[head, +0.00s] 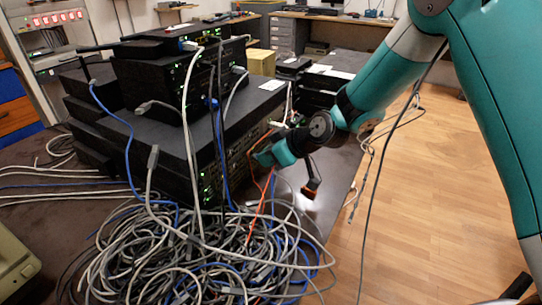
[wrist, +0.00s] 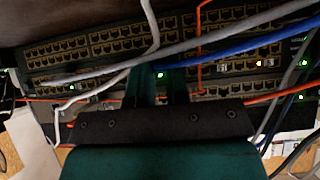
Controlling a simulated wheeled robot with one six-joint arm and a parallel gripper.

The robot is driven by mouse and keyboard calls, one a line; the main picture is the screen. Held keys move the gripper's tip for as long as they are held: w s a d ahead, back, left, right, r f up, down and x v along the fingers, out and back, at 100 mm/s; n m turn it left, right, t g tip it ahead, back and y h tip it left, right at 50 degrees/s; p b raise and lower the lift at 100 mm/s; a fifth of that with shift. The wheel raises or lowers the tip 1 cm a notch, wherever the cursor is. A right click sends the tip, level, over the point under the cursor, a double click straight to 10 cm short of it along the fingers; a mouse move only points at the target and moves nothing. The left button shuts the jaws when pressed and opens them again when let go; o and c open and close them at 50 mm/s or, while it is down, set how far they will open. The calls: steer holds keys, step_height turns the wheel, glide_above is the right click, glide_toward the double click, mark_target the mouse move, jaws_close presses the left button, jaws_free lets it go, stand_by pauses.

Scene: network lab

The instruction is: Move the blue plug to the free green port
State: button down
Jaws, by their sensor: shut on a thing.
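In the head view my gripper (head: 262,155) is at the port face of the wide black switch (head: 172,150) in the stack. In the wrist view my gripper (wrist: 160,78) has its two fingers against the port rows, a narrow gap between them. A blue cable (wrist: 245,46) runs from the right to the fingertips. The fingers are shut on what appears to be its plug, which is mostly hidden. A green light (wrist: 160,74) shows between the fingers. I cannot tell whether the plug sits in a port. Another small green light (wrist: 72,87) glows at the lower left.
Grey and white cables cross the ports in the wrist view, with an orange cable (wrist: 199,45) hanging close to the fingers. A large cable tangle (head: 215,255) lies on the dark table in front of the stack. Open wooden floor (head: 450,190) is at the right.

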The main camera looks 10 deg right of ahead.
steer(key=shift+w+a, duration=0.5)
steer(key=shift+a, duration=0.2)
stand_by(2.0)
steer(key=c, duration=1)
jaws_free()
steer(key=shift+c, duration=0.2)
steer(key=v, duration=1.7)
steer(key=shift+d, duration=0.15)
steer(key=shift+r, duration=0.1)
